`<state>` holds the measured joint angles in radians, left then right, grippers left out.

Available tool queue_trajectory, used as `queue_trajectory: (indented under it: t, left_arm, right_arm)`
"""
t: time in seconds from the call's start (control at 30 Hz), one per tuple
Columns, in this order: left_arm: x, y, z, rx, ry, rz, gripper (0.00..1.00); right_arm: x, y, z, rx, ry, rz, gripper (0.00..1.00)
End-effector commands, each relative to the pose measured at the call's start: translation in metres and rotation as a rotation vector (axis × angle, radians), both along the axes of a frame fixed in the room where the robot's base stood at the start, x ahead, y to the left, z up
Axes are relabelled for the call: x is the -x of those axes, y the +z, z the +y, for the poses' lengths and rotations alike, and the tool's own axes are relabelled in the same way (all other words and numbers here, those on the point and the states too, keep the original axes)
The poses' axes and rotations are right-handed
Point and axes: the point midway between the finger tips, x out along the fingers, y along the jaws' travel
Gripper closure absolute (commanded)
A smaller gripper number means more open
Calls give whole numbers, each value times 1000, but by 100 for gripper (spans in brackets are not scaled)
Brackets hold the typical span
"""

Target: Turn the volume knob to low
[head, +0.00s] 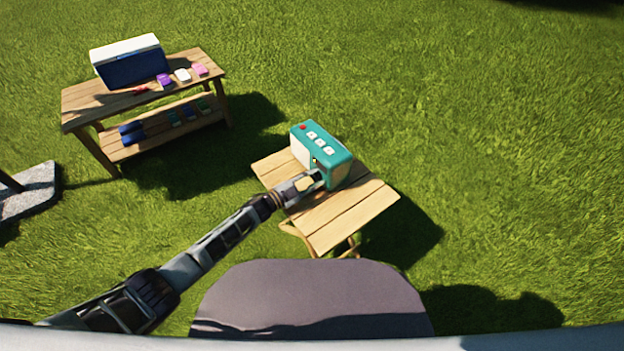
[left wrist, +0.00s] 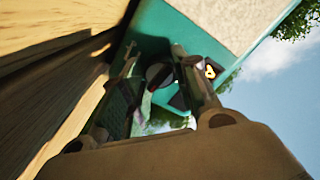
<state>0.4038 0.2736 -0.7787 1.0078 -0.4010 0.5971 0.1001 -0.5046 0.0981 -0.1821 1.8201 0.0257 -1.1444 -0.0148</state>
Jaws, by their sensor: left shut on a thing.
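A teal radio (head: 338,166) stands upright on a small wooden table, with a red button and several white buttons on its top. My left gripper (head: 318,177) reaches its front face from the lower left and hides part of it. In the left wrist view, the gripper's two fingers (left wrist: 155,58) are on either side of a dark round knob (left wrist: 158,74) and shut on it. A small dark display with a lit orange mark (left wrist: 211,71) is beside the right finger. The knob's exact setting cannot be read. My right gripper is not in view.
The small slatted table (head: 345,220) has bare boards at its front. A larger wooden bench (head: 75,105) at the upper left holds a blue and white cooler (head: 130,62) and several small coloured items. Open grass surrounds both.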

Motion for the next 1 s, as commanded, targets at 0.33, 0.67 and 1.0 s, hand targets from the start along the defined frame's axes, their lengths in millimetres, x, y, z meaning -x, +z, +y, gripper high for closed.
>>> queue_trajectory:
  t: [0.33, 0.67, 1.0]
  left_arm:
    - [-1, 0, 1, -1, 1, -2, 48]
    - [0, 0, 1, -1, 0, -2, 48]
    - [9, -1, 13, -2, 1, -1, 48]
  right_arm:
    - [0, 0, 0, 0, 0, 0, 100]
    - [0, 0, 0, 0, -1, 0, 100]
    - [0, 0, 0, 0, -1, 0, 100]
